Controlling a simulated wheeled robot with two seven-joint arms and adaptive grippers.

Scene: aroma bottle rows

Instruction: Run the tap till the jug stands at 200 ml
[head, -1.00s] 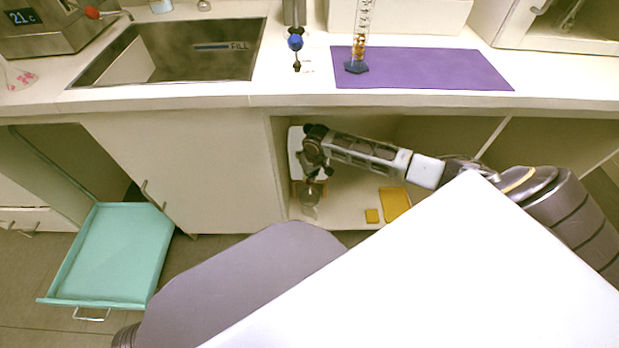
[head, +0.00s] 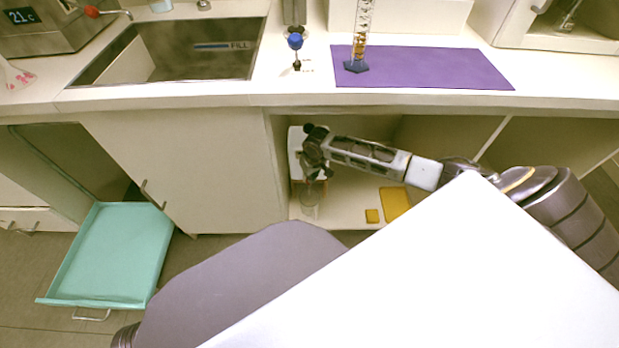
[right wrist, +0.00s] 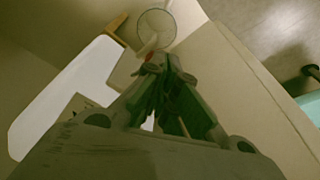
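A clear jug (head: 309,198) stands on the floor of the open cabinet under the counter; its round rim shows in the right wrist view (right wrist: 157,27). Its level and markings are too small to read. Behind it is a white tank (head: 294,142), also large at the left of the right wrist view (right wrist: 62,95). My right gripper (head: 318,172) reaches into the cabinet in front of the tank, just above the jug. In the right wrist view its fingertips (right wrist: 153,66) close together at a small red tap handle (right wrist: 149,56); they mostly hide it. My left gripper is out of view.
Yellow pieces (head: 395,203) lie on the cabinet floor right of the jug. The cabinet door (head: 190,170) borders the opening on the left. Above are the sink (head: 175,55), a purple mat (head: 430,70) and a measuring cylinder (head: 361,40). A teal drawer (head: 110,255) stands pulled out.

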